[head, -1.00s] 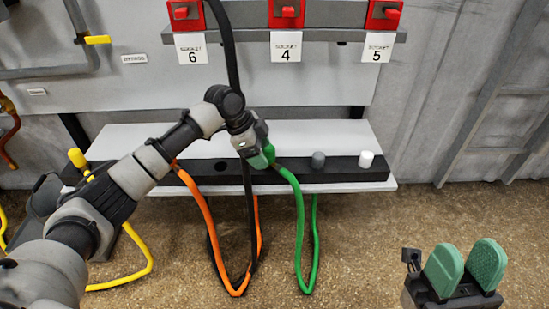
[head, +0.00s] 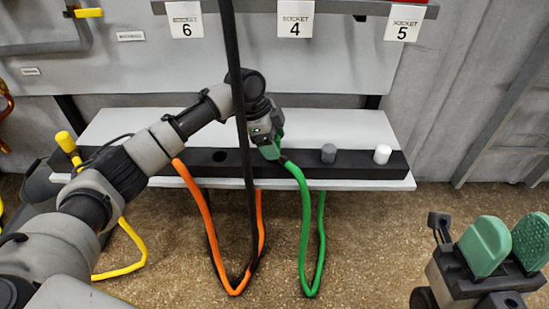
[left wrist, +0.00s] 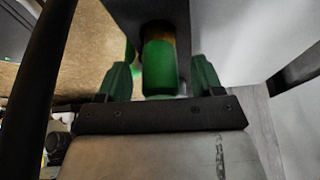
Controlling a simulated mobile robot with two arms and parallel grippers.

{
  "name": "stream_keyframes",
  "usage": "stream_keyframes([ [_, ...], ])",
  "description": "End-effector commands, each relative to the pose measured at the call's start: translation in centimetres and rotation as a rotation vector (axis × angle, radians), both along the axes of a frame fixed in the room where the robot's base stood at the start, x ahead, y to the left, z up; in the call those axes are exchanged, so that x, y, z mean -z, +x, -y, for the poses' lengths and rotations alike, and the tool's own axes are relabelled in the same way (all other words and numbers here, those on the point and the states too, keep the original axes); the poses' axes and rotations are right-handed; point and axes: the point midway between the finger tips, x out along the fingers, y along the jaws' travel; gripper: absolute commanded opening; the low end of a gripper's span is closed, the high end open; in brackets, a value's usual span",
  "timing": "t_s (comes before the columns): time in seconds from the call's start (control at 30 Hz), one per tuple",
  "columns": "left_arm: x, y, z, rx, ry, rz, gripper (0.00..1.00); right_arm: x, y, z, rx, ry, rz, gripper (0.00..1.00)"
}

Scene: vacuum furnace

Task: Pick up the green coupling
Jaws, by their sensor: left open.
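The green coupling (left wrist: 160,68) stands in the black rack bar (head: 350,167) and shows upright in the left wrist view. My left gripper (head: 273,148) is at it. In the left wrist view its two green fingers (left wrist: 161,82) are open, one on each side of the coupling, with a gap visible on both sides. In the head view the gripper hides most of the coupling; its green hose (head: 306,215) loops down in front of the shelf. My right gripper (head: 507,248) is at the lower right, open and empty, far from the rack.
A grey plug (head: 328,153) and a white plug (head: 382,154) stand right of my left gripper on the bar. An orange hose (head: 200,205) and a black hose (head: 240,110) hang nearby. A yellow coupling (head: 66,142) is at the left end. Socket labels are above.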

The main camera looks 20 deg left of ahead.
Motion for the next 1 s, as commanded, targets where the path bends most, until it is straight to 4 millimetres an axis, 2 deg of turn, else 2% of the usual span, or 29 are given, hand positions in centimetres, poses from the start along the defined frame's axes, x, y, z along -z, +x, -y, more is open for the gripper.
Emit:
stream_keyframes([
  [0.27, 0.33, 0.05, 0.14, -0.001, 0.0, 0.001, 0.67, -0.2, 0.08, -0.02, 0.0, -0.001, 0.009, 0.43],
  [0.7, 0.24, 0.08, 0.14, -0.001, -0.001, 0.002, 0.05, -0.2, 0.07, -0.03, 0.0, -0.001, 0.009, 0.43],
  [1.0, -0.09, 0.08, 0.13, -0.001, -0.001, 0.003, 0.05, -0.41, 0.06, -0.03, 0.0, 0.0, 0.01, 0.43],
])
